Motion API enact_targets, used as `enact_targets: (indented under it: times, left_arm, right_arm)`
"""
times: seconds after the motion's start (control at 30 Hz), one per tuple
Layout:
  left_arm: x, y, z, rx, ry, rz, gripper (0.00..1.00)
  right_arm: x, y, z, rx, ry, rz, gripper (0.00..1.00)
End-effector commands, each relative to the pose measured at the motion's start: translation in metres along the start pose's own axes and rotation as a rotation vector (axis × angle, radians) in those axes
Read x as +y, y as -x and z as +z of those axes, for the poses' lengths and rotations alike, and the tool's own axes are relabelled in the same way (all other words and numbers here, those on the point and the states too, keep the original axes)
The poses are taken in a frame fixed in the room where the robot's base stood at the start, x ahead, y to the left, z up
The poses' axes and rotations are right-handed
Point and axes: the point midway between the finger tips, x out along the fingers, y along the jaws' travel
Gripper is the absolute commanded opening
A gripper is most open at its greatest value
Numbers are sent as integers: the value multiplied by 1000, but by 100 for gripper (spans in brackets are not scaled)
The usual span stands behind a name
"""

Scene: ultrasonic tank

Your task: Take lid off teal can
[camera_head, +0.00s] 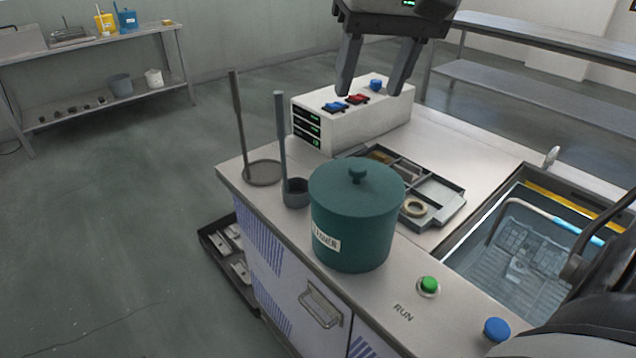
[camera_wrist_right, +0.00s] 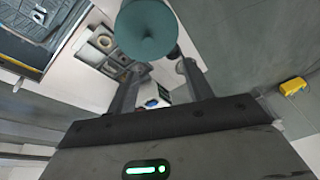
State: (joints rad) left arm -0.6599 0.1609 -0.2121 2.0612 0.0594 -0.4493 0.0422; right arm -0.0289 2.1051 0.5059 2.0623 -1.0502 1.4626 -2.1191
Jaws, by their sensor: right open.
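The teal can (camera_head: 350,235) stands upright on the grey bench top near its front edge, with a white label on its side. In the right wrist view the lid (camera_wrist_right: 147,20) shows at the top, beyond the fingertips. My right gripper (camera_head: 369,93) is open and empty, high above the bench and beyond the can, with its fingers pointing down. It also shows in the right wrist view (camera_wrist_right: 160,66). My left gripper is not in view.
A control box (camera_head: 350,125) with coloured buttons stands behind the can. A divided tray (camera_head: 440,215) is beside it. Two long-handled tools, one a ladle-like cup (camera_head: 296,193), stand to the left. A water tank (camera_head: 530,245) is at right. Green (camera_head: 429,284) and blue (camera_head: 497,328) buttons sit in front.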

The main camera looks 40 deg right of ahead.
Motion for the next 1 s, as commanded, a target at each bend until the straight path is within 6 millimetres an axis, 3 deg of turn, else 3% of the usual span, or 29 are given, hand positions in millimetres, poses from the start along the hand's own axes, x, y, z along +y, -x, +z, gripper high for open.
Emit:
enact_targets:
  times: [0.17,0.27,0.7,1.0]
  left_arm:
    - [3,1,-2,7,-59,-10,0]
    - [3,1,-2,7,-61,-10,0]
    - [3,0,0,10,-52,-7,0]
    - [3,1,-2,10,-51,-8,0]
  right_arm:
    - [4,7,-1,14,51,86,51]
    - [5,1,-1,11,52,88,51]
    - [12,-84,-1,8,49,84,51]
    - [16,-107,-1,9,48,82,51]
